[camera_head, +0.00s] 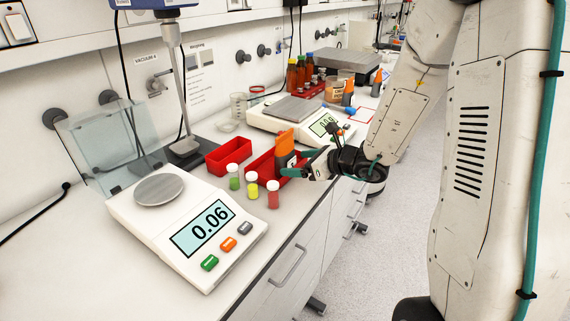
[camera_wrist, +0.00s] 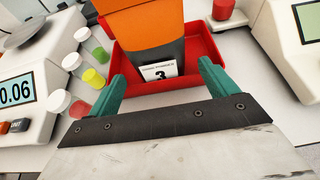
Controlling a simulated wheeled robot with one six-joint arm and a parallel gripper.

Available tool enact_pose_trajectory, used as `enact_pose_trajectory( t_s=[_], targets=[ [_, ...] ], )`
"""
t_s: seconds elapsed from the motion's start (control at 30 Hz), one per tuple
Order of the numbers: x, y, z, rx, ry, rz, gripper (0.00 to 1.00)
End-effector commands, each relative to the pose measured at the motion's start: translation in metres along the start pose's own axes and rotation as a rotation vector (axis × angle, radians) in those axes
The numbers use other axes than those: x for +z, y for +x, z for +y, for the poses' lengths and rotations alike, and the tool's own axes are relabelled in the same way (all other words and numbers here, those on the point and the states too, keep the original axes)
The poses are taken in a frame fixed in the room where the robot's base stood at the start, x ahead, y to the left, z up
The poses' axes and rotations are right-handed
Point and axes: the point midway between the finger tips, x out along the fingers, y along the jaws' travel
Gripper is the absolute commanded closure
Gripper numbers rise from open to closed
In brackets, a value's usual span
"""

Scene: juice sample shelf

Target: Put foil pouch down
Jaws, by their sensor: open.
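The foil pouch (camera_head: 285,143) is orange on top and dark below, with a white label. In the wrist view the pouch (camera_wrist: 150,28) stands in a red tray (camera_wrist: 200,74), and its label shows the number 3. The same red tray (camera_head: 262,167) lies on the bench between the two scales in the head view. My gripper (camera_head: 297,163) is at the tray's front side. In the wrist view its two green fingers (camera_wrist: 160,82) are spread apart, one on each side of the pouch's lower part, with visible gaps. The pouch's bottom edge is partly hidden.
Three small vials, green (camera_head: 234,177), yellow (camera_head: 252,186) and red (camera_head: 273,194), stand close to the tray. A second red tray (camera_head: 229,155) is behind them. A scale (camera_head: 190,230) reading 0.06 is at the near left, and another scale (camera_head: 298,112) is beyond the tray.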

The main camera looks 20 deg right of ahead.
Motion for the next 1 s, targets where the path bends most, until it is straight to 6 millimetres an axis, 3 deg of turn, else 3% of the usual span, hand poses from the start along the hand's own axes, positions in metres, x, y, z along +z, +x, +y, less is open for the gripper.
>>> enact_pose_trajectory(
  t_s=[0.2, 0.4, 0.5, 0.57, 0.67, 0.77, 0.9, 1.0],
  targets=[
    [0.001, -0.035, -0.001, -0.003, -0.001, -0.003, 0.15],
    [0.002, -0.045, 0.000, 0.001, -0.003, -0.003, 0.15],
    [0.011, -0.046, 0.011, 0.038, -0.062, -0.005, 0.15],
    [0.023, -0.049, 0.029, 0.096, -0.150, -0.006, 0.15],
    [0.048, -0.061, 0.076, 0.252, -0.393, -0.002, 0.15],
    [0.064, -0.086, 0.132, 0.447, -0.714, 0.013, 0.15],
    [0.062, -0.135, 0.192, 0.713, -1.168, 0.063, 0.15],
    [0.051, -0.175, 0.215, 0.890, -1.483, 0.128, 0.15]
  ],
)
